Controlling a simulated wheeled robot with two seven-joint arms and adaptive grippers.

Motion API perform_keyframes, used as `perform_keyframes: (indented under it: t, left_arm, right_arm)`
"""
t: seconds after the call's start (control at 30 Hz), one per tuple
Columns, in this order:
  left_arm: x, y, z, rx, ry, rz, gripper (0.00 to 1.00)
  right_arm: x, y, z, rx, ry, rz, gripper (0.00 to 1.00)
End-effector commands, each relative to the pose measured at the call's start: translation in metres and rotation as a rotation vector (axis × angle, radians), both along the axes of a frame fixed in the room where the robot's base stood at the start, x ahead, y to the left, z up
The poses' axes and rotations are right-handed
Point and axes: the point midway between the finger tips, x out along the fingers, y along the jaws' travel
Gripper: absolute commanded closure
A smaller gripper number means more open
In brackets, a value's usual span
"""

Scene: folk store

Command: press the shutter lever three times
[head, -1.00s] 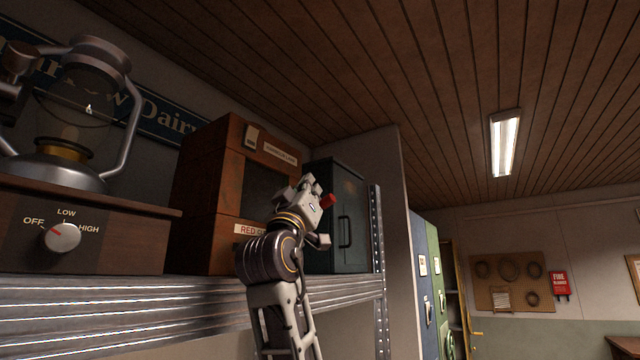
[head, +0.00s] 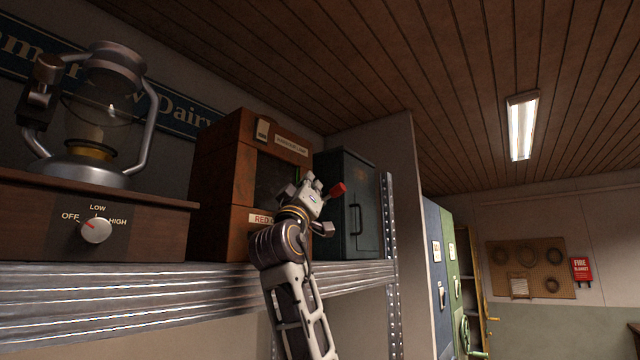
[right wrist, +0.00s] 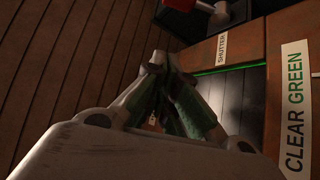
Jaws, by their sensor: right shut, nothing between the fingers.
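The shutter lever has a red knob (head: 338,188), which stands out past the front right side of a brown wooden box (head: 222,170). In the right wrist view the red knob (right wrist: 180,5) and grey lever arm (right wrist: 217,14) are cut by the top edge, above a "SHUTTER" label (right wrist: 222,48). My right gripper (head: 308,183) is shut and empty in front of the box, just left of the knob in the head view. The wrist view shows the fingertips (right wrist: 159,62) together, apart from and below the knob. My left gripper is out of view.
The box stands on a metal shelf (head: 130,302) between a lantern (head: 90,125) on a base with a dial (head: 97,230) and a dark green cabinet (head: 338,215). A thin green glowing line (right wrist: 230,68) shows beside the shutter label. Open room lies to the right.

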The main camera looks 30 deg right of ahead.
Motion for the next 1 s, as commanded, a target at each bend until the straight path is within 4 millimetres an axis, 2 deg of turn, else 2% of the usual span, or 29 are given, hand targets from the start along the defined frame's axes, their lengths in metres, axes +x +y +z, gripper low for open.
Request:
perform_keyframes:
  t: [0.23,1.0]
  left_arm:
    - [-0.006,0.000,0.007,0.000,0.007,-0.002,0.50]
    - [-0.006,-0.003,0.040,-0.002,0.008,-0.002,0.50]
  right_arm:
    - [0.008,-0.008,0.011,0.000,0.001,-0.002,1.00]
    - [0.045,-0.046,0.060,0.000,0.000,-0.002,1.00]
